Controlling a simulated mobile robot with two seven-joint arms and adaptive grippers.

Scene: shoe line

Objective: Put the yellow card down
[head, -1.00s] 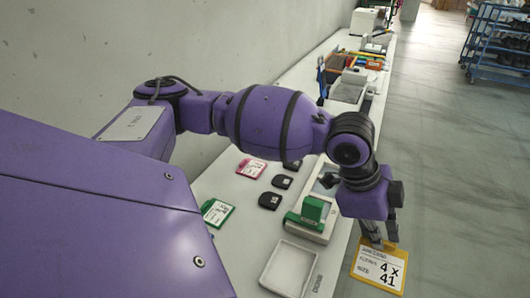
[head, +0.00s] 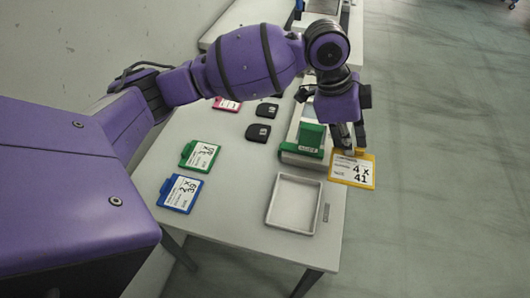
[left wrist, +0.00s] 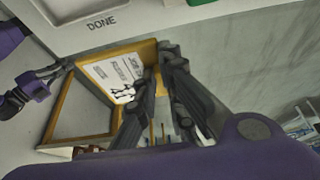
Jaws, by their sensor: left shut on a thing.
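The yellow card (head: 352,170) has a white label reading "4 x 41". My left gripper (head: 347,145) is shut on its upper edge and holds it at the table's right edge, partly past that edge over the floor. In the left wrist view the yellow card (left wrist: 112,80) hangs from the shut fingers (left wrist: 165,75) of my left gripper, its label facing the camera. A shallow white tray (head: 294,203) lies empty on the table to the left of the card.
A green-topped device (head: 308,140) stands just left of the card. A green card (head: 199,156), a blue card (head: 180,193), a pink card (head: 226,104) and black pieces (head: 258,132) lie on the table (head: 235,205). Open floor (head: 440,200) is on the right.

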